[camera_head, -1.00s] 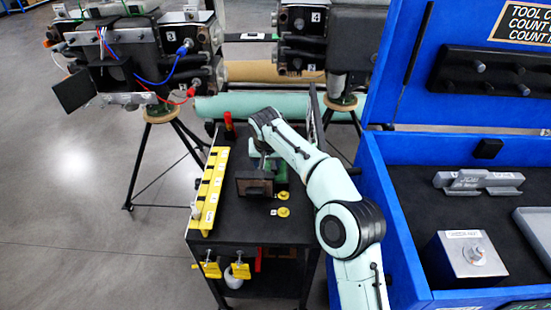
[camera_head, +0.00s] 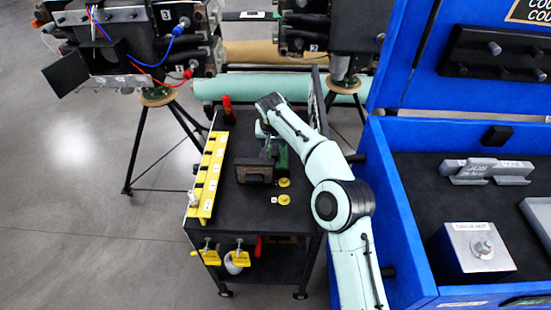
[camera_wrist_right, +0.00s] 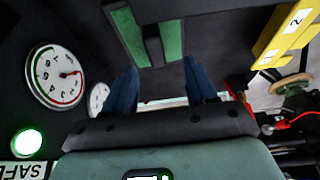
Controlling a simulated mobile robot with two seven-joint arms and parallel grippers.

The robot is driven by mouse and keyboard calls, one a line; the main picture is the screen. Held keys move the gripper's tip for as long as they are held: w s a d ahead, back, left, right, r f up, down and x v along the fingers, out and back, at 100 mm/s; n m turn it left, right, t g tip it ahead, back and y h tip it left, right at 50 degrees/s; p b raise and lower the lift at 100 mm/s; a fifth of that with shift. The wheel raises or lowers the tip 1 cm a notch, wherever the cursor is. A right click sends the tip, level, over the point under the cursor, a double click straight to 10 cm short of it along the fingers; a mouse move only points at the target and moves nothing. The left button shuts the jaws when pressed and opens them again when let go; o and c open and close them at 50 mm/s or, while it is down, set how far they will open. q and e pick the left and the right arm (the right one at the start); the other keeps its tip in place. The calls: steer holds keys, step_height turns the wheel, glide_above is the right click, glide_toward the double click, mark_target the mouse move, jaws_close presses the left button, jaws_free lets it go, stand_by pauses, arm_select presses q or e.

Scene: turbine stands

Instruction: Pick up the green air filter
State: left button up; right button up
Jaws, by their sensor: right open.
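The green air filter (camera_head: 281,158) lies on the black cart top, partly hidden behind my right arm. In the right wrist view, green panels in a dark frame (camera_wrist_right: 171,40) show just beyond my fingers. My right gripper (camera_head: 267,147) is over the cart, close beside the green part and partly hidden by its own wrist. In the right wrist view its two bluish fingers (camera_wrist_right: 160,78) stand apart with nothing clearly held between them. I cannot tell whether they touch the filter. My left gripper is not in view.
A yellow numbered rail (camera_head: 209,178) runs along the cart's left edge. A dark brown-faced block (camera_head: 254,172) and two yellow discs (camera_head: 284,182) are on the cart. A blue tool case (camera_head: 380,190) stands close on the right. Turbine stands (camera_head: 157,97) are behind. Gauges (camera_wrist_right: 56,77) show in the wrist view.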

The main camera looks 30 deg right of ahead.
mark_target(275, 149)
steer(key=x, duration=0.4)
steer(key=shift+s+d, duration=0.15)
steer(key=shift+s, duration=0.2)
steer(key=shift+w+d+f, duration=0.1)
steer(key=shift+w+f, duration=0.15)
steer(key=shift+f, duration=0.25)
jaws_close()
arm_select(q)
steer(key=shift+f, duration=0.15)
arm_select(e)
steer(key=shift+r, duration=0.1)
